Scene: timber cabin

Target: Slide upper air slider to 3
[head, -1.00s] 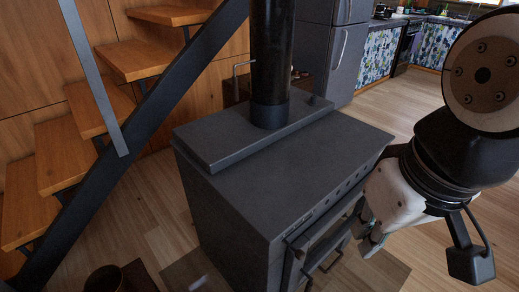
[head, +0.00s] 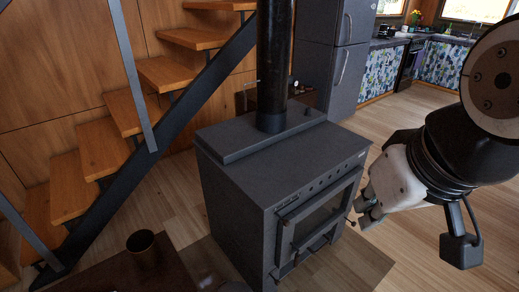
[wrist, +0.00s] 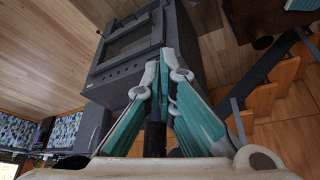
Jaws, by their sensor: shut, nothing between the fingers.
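The dark grey stove (head: 232,205) stands in the middle of the head view, with a glazed door (head: 318,217) on its front and a row of small round marks along the front's upper edge. Short dark handles or levers (head: 318,247) show low on the front; I cannot tell which part is the upper air slider, nor read any numbers. My gripper (head: 362,216) is at the right of the stove front, shut and empty. In the wrist view its teal and grey fingers (wrist: 164,66) point at the stove (wrist: 185,50), and they appear apart from it.
A black flue pipe (head: 273,65) rises from the stove top. Timber stairs (head: 100,150) with a dark rail are at the left. A brown table with a cup (head: 141,241) is at the lower left. A fridge (head: 335,60) stands behind.

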